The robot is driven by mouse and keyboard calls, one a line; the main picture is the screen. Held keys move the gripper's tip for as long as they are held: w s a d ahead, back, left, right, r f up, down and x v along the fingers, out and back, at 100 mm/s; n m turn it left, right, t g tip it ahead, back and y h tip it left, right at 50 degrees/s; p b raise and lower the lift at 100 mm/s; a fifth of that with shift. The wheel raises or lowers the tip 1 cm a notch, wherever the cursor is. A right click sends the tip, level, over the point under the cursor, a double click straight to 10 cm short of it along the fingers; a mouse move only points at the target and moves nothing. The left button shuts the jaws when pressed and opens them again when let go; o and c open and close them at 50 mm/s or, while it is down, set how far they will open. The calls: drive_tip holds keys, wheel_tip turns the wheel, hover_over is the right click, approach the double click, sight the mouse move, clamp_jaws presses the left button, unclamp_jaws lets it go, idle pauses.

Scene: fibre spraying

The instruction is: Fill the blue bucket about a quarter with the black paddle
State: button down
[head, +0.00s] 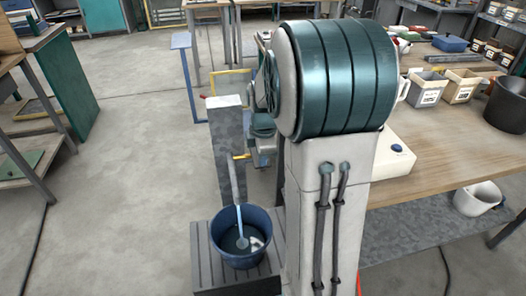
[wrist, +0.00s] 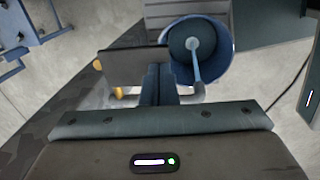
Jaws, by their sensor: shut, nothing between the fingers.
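The blue bucket (head: 226,250) stands upright on a slatted grey stand below a tall grey dispenser post (head: 226,135). A pale blue stream runs down from the post into it, with a light patch at the bottom; the exact level is hard to tell. In the wrist view the bucket (wrist: 224,72) and stream show at upper right. My gripper (wrist: 158,70) is shut and empty, its fingertips at the black paddle (wrist: 120,62), a dark plate with yellow fittings; contact seems likely but is not clear. In the head view my arm hides the fingertips and most of the paddle.
A wooden workbench (head: 440,165) with bins and a black pot (head: 506,104) stands at right. A white bucket (head: 478,198) is on its lower shelf. A blue frame stand (head: 188,75) is behind the post. The floor at left is open up to a green-sided bench.

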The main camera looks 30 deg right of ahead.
wheel_tip(320, 180, up, 13)
drive_tip(key=s+p, duration=0.1)
drive_tip(key=s, duration=0.1)
drive_tip(key=shift+s+a, duration=0.3)
drive_tip(key=shift+f+p, duration=0.1)
drive_tip(key=shift+p, duration=0.2)
drive_tip(key=s+a+f+m+p, duration=0.1)
drive_tip(key=s+a+m, duration=0.4)
drive_tip(key=s+m, duration=0.2)
drive_tip(key=s+a+f+m+t+p, duration=0.1)
drive_tip(key=s+a+m, duration=0.5)
drive_tip(key=s+m, duration=0.2)
drive_tip(key=shift+s, duration=0.2)
drive_tip(key=shift+d+m, duration=0.1)
drive_tip(key=shift+m, duration=0.2)
